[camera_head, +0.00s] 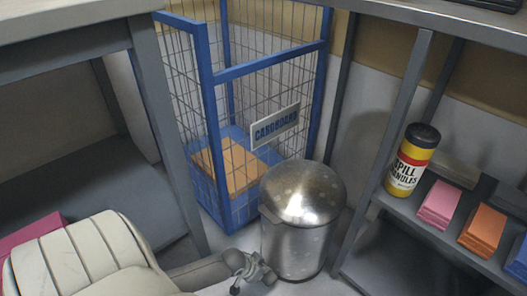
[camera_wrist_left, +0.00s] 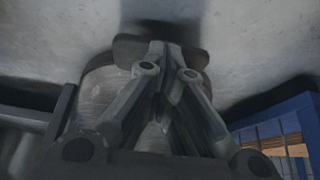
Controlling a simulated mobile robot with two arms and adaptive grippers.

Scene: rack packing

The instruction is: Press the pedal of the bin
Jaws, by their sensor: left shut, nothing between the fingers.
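The bin (camera_head: 293,245) is a metal cylinder with a shiny domed lid (camera_head: 303,193), standing upright on the floor. The lid looks closed. My left gripper (camera_head: 266,276) is low at the bin's front left side, near its base. In the left wrist view the gripper (camera_wrist_left: 172,48) is shut and empty. Its fingertips overlap a dark flat piece (camera_wrist_left: 128,48) that looks like the pedal, at the bin's foot; I cannot tell whether they touch it or whether it is pressed. The bin body (camera_wrist_left: 105,92) shows behind the fingers. The pedal is not visible in the head view. My right gripper is not in view.
A blue wire cage (camera_head: 213,120) with a cardboard sign stands behind the bin. A table leg (camera_head: 168,130) is at left. At right, a shelf (camera_head: 425,228) holds a yellow spill granules canister (camera_head: 410,165) and coloured packs (camera_head: 440,204). Bare floor shows around the bin.

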